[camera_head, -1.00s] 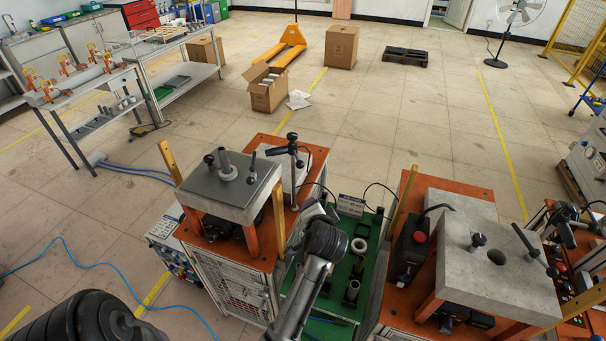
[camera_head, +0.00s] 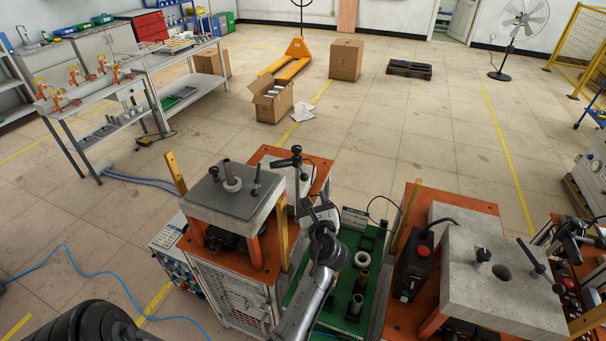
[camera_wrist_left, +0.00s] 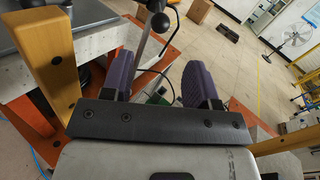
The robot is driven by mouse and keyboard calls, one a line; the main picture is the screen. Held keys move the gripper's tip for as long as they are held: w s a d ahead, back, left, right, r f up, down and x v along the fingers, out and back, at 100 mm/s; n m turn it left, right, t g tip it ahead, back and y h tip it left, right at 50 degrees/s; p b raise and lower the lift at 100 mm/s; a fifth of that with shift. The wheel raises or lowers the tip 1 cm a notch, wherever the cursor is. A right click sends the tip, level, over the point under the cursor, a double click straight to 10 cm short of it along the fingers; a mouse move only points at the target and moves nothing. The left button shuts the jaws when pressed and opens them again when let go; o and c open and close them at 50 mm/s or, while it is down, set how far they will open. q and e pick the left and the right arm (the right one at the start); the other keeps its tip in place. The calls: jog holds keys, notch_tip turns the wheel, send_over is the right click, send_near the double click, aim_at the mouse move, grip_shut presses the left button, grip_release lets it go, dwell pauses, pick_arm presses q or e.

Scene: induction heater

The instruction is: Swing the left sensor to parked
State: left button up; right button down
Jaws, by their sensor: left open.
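The left sensor (camera_head: 296,162) stands on the orange top of the left heater station, behind the grey slab. It has a silver post with black ball joints and a black arm on top. In the left wrist view its silver rod and black balls (camera_wrist_left: 157,22) show beyond and between the purple fingers. My left gripper (camera_head: 314,208) is to the right of the post and nearer the camera, its open fingers (camera_wrist_left: 158,80) apart with nothing seen gripped. Whether a finger touches the sensor cannot be told. My right gripper is not in view.
The grey slab (camera_head: 222,196) of the left station carries a spindle and knobs. A yellow post (camera_head: 283,228) rises beside my left arm. A green tray (camera_head: 338,268) with cylinders lies between the stations. The right station's concrete block (camera_head: 478,299) and red-button box (camera_head: 413,265) are to the right.

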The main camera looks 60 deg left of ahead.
aim_at(305, 178)
pick_arm(q)
jog(key=x, duration=1.2)
grip_shut()
dwell(0.3)
